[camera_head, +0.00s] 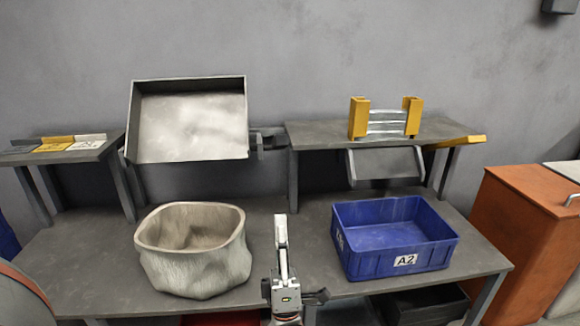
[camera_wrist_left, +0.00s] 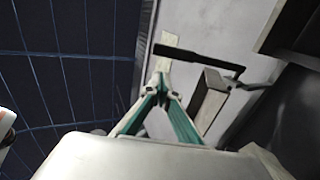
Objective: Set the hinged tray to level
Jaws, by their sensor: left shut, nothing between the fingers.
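The hinged tray (camera_head: 138,130) is a grey, shallow, open box mounted between the two shelves against the wall. It is tilted steeply, its pale inside facing me and its near edge low. A dark bracket (camera_head: 268,141) is at its right side. My left gripper (camera_head: 281,217) points up over the bench, in front of and below that bracket, clear of the tray. In the left wrist view its green-sided fingers (camera_wrist_left: 164,68) meet at the tips with nothing between them. A dark bar (camera_wrist_left: 200,57) shows close by the tips; I cannot tell whether they touch. My right gripper is out of view.
A pale, crumpled open bin (camera_head: 195,270) stands left on the bench, and a blue crate (camera_head: 400,268) marked A2 stands right. Yellow holders (camera_head: 359,118) with metal brackets stand on the right shelf (camera_head: 320,132). An orange cabinet (camera_head: 520,235) is far right.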

